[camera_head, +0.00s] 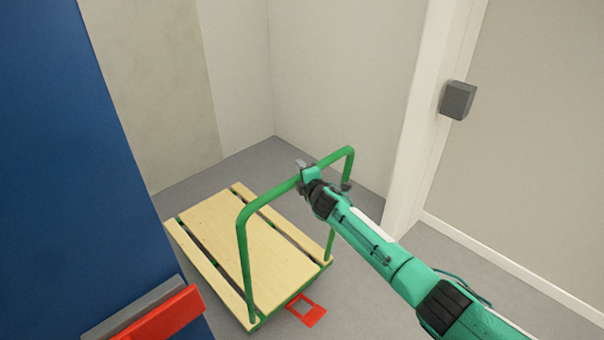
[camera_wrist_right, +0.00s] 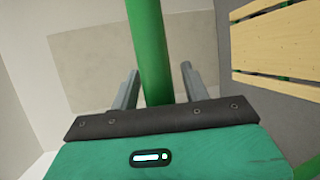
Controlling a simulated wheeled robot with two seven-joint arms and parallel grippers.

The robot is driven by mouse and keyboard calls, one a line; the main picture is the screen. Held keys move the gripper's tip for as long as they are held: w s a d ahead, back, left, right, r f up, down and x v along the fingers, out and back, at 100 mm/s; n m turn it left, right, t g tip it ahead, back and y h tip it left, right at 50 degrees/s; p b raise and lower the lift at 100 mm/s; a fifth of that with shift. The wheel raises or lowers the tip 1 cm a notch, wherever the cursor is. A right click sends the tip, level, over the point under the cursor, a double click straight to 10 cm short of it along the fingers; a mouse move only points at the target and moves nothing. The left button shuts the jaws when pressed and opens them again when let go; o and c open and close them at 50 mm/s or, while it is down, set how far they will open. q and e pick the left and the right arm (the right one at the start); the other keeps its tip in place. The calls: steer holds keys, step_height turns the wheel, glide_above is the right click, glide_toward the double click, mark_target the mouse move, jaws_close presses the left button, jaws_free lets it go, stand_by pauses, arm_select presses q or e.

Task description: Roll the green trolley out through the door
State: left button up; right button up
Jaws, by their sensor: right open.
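The green trolley (camera_head: 240,240) stands on the grey floor, with a slatted wooden deck (camera_head: 225,235) and an upright green tube handle (camera_head: 262,202). My right gripper (camera_head: 303,172) is at the top bar of the handle. In the right wrist view, its two grey fingers (camera_wrist_right: 160,80) are open, one on each side of the green bar (camera_wrist_right: 147,45), with gaps visible between bar and fingers. The deck also shows at the right of that view (camera_wrist_right: 285,45). My left gripper is not in view.
A tall blue panel (camera_head: 75,150) fills the left side, with a red bar (camera_head: 165,315) at its lower edge. A red frame (camera_head: 308,310) is low by the trolley's near end. Pale walls stand behind; a white post (camera_head: 425,120) and grey box (camera_head: 457,100) are right.

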stand_by(0.3)
steer(key=b+v, duration=0.1)
steer(key=v, duration=1.3)
steer(key=shift+w+a, duration=0.1)
